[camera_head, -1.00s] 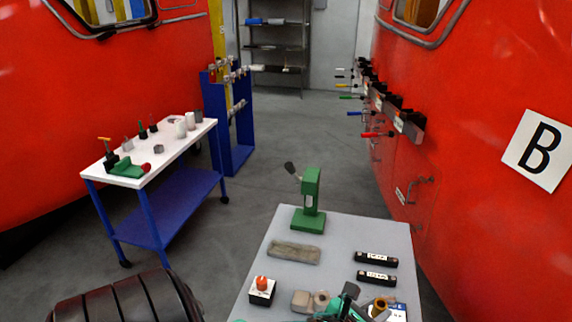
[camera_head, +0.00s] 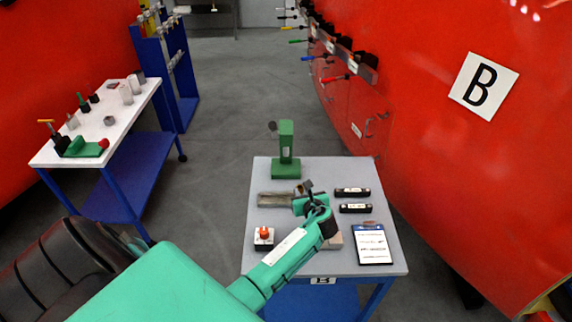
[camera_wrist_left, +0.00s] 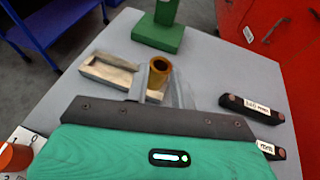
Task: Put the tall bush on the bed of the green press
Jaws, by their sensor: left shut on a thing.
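The green press (camera_head: 286,148) stands upright at the far side of the grey table; its green base (camera_wrist_left: 157,34) shows at the top of the left wrist view. My left gripper (camera_head: 306,188) is over the table, nearer than the press and slightly right of it. In the left wrist view my left gripper (camera_wrist_left: 158,88) is shut on a brass-coloured hollow bush (camera_wrist_left: 159,72), its open end facing up. The bush is short of the press base, apart from it. In the head view the fingers mostly hide the bush. My right gripper is not in view.
On the grey table (camera_head: 385,262) lie a shallow metal tray (camera_head: 272,200), two black labelled blocks (camera_head: 352,192), a box with an orange knob (camera_head: 264,238) and a white card (camera_head: 371,243). A white-topped cart (camera_head: 118,115) stands left. A red train wall (camera_head: 420,150) rises right.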

